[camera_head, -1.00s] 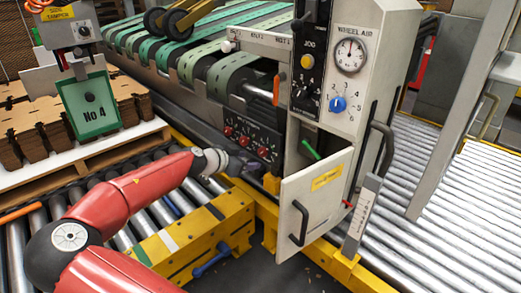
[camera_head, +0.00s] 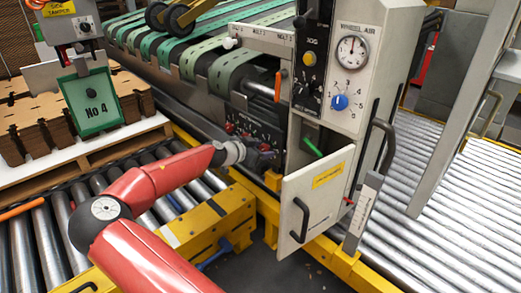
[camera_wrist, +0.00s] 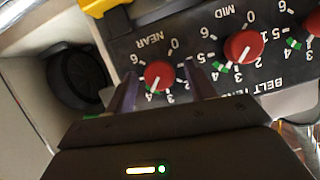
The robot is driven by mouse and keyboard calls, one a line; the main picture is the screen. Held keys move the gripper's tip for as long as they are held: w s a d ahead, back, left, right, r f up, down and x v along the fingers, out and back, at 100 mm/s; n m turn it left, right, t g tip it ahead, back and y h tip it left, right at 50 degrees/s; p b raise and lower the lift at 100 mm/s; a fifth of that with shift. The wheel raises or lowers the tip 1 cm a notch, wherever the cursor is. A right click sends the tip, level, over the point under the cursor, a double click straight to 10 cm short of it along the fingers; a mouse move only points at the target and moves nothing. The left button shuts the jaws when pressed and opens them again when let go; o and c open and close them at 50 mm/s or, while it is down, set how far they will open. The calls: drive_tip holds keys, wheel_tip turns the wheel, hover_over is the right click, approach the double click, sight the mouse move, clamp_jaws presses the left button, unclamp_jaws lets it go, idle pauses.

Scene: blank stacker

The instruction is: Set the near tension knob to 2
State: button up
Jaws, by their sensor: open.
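The near tension knob (camera_wrist: 159,75) is a red round knob on the dark belt tension panel (camera_wrist: 215,78), upside down in the wrist view. Its white pointer line points down-left, near the 4 and a green mark on the dial. The 2 lies to the lower right of the knob. My gripper (camera_wrist: 160,69) is open, with one dark finger on each side of the knob; I cannot tell whether they touch it.
The mid knob (camera_wrist: 244,47) sits beside the near one, with another red knob (camera_wrist: 307,31) beyond. A black round recess (camera_wrist: 76,77) is at left. In the head view, an open cabinet door (camera_head: 315,197) stands right of my gripper, and yellow rails (camera_head: 210,225) lie below.

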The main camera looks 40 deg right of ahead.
drive_tip(key=c, duration=1)
drive_tip(key=shift+o, duration=0.2)
drive_tip(key=n+g, duration=0.2)
drive_tip(key=n, duration=0.1)
drive_tip(key=shift+w, duration=0.15)
drive_tip(key=n+g+h, duration=0.1)
drive_tip(key=n+g, duration=0.1)
drive_tip(key=n, duration=0.1)
drive_tip(key=shift+w+f, duration=0.1)
drive_tip(key=n+g, duration=0.1)
drive_tip(key=n, duration=0.2)
drive_tip(key=shift+w+f+g+h, duration=0.1)
drive_tip(key=shift+f+g+h, duration=0.05)
drive_tip(key=shift+g+h, duration=0.25)
drive_tip(key=shift+f+n+g+h, duration=0.1)
drive_tip(key=shift+n+g+h, duration=0.6)
drive_tip(key=shift+n, duration=1.2)
drive_tip(key=shift+a, duration=0.1)
